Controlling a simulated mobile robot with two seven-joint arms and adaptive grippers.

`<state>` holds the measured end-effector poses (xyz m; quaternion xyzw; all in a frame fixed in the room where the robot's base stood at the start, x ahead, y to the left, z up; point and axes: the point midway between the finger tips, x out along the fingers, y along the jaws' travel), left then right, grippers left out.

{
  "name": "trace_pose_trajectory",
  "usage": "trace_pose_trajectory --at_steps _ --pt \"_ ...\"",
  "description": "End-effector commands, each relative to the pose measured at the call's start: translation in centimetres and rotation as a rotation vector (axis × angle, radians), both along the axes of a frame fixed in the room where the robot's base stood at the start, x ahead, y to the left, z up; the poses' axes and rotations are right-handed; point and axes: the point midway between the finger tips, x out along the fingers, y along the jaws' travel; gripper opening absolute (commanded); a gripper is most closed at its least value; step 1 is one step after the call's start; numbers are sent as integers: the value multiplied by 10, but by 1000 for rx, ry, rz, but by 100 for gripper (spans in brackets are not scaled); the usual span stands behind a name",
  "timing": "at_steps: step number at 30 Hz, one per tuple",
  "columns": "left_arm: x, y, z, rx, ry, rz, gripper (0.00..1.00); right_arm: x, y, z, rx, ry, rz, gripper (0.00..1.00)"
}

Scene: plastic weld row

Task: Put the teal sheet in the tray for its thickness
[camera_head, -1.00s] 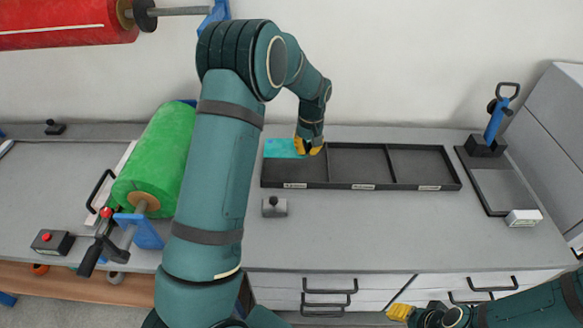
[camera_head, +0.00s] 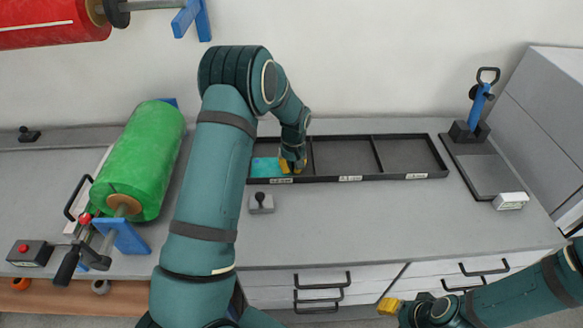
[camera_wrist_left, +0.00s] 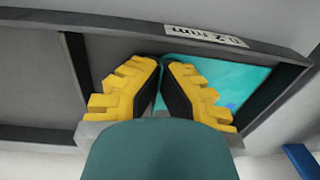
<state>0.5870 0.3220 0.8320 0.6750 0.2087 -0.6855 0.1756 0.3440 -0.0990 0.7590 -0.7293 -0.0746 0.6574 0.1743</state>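The teal sheet (camera_head: 266,168) lies in the leftmost compartment of the black three-compartment tray (camera_head: 350,177), close to its front wall. That compartment's label (camera_wrist_left: 205,37) reads 0.2 mm in the left wrist view. My left gripper (camera_head: 292,164) is down in this compartment at the sheet's right end. In the left wrist view its yellow fingers (camera_wrist_left: 162,62) are nearly together, with the teal sheet (camera_wrist_left: 258,78) at and beside them; they look shut on its edge. My right gripper (camera_head: 388,306) is low at the front right, away from the tray; its finger gap is unclear.
The other two compartments (camera_head: 411,156) are empty. A small grey block with a black knob (camera_head: 261,202) stands before the tray. A green roll (camera_head: 143,160) is at left. A thickness gauge with a blue stand (camera_head: 476,110) and a white box (camera_head: 510,201) are at right.

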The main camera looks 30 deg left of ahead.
Motion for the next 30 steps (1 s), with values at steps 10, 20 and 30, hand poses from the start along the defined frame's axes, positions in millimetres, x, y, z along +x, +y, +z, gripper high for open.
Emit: trace_pose_trajectory --at_steps 10,20,30 --pt "0 0 -2 1 -1 0 7 0 0 -2 0 -1 0 47" --pt "0 0 -1 1 -1 0 34 0 0 -1 0 -1 0 47" --pt "2 -1 34 1 -5 -1 34 1 0 7 0 -3 -2 47"
